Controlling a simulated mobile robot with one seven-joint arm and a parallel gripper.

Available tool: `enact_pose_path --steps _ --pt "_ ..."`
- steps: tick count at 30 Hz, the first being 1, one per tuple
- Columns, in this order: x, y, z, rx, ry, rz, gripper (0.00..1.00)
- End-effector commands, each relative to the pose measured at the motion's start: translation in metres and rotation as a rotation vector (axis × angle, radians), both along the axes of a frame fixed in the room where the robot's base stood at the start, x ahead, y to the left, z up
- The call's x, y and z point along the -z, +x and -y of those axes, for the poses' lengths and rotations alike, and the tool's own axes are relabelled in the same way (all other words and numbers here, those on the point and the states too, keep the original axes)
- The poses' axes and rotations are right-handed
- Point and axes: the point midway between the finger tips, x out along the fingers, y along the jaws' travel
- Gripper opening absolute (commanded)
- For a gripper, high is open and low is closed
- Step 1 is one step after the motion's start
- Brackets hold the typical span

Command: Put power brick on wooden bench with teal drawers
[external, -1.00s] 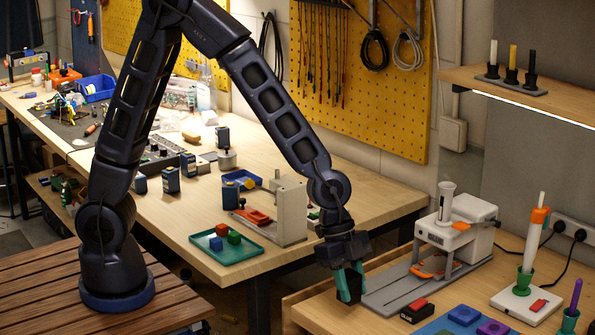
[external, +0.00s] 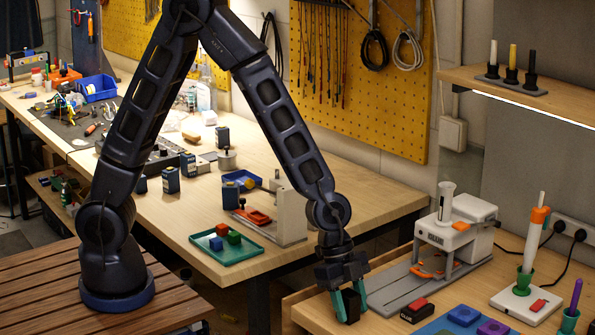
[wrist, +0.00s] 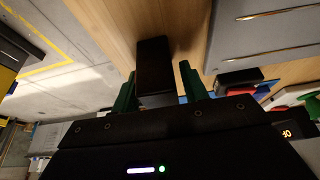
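The power brick (external: 351,310) is a small black block standing upright at the left part of the wooden bench (external: 312,313) on the right. My gripper (external: 350,299) is above it, with its teal fingers on either side. In the wrist view the brick (wrist: 154,65) lies between the green-looking fingers (wrist: 158,85), with a narrow gap beside it, so the fingers look open around it. The brick's foot seems to be on the wood, though contact is hard to judge. No teal drawers show on this bench.
A grey fixture plate (external: 393,290) with a white press (external: 447,240) is just right of the brick. A black box with a red top (external: 417,309) and a blue mat (external: 462,322) are nearer the front. The larger bench (external: 370,207) stands behind, with a green tray (external: 227,247).

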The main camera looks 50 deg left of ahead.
Motion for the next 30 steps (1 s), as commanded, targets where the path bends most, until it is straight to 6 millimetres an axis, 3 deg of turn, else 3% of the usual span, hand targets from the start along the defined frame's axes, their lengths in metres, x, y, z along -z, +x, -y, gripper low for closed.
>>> enact_pose_path --steps 14,30 --pt "-0.008 0.0 -0.001 0.001 -0.002 0.001 0.53" --pt "-0.081 0.0 -0.031 0.0 -0.002 0.002 0.53"
